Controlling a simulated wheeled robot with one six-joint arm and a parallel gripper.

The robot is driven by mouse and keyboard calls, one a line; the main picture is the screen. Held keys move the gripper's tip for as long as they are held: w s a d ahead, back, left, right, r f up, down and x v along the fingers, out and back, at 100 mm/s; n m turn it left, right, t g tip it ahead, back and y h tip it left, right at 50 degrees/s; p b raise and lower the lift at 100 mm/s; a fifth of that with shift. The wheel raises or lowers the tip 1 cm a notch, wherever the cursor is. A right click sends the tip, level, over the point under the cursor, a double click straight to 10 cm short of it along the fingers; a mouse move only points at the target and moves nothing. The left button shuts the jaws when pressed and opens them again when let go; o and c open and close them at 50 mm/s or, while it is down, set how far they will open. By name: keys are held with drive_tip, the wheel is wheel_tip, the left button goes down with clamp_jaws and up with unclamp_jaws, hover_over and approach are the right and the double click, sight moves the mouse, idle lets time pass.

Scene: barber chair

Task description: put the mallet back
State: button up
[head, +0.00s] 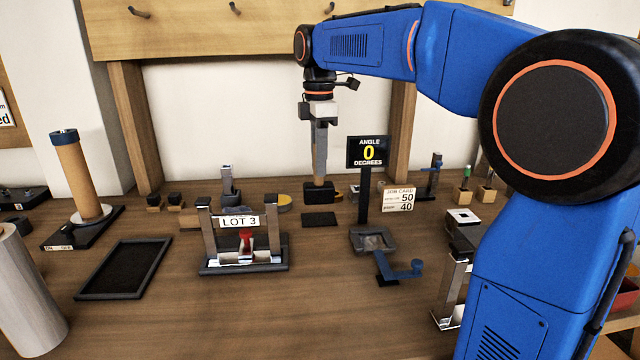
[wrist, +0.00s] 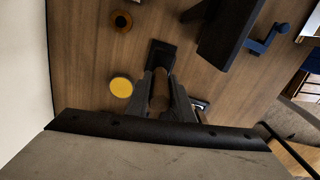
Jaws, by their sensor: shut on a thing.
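The mallet has a wooden handle (head: 319,165) and a black head (head: 318,192) at its lower end. It stands upright, head down, at the back of the bench. My gripper (head: 320,150) is shut on the handle from above. In the wrist view my gripper (wrist: 160,95) has its fingers on both sides of the round brown handle (wrist: 158,92). I cannot tell whether the head touches the bench. A dark rectangular pad (head: 320,219) lies just in front of the mallet.
A yellow disc (head: 284,203) lies left of the mallet. The angle sign (head: 369,152) and a blue crank (head: 404,271) stand to the right. The LOT 3 fixture (head: 243,262) is front left, near a black tray (head: 124,269). The front middle bench is clear.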

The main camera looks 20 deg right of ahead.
sight(319, 184)
drive_tip(key=shift+f, duration=2.4)
drive_tip(key=shift+f, duration=0.15)
drive_tip(key=o, duration=1)
wheel_tip(319, 184, up, 11)
drive_tip(key=shift+r, duration=0.65)
drive_tip(key=shift+s, duration=0.1)
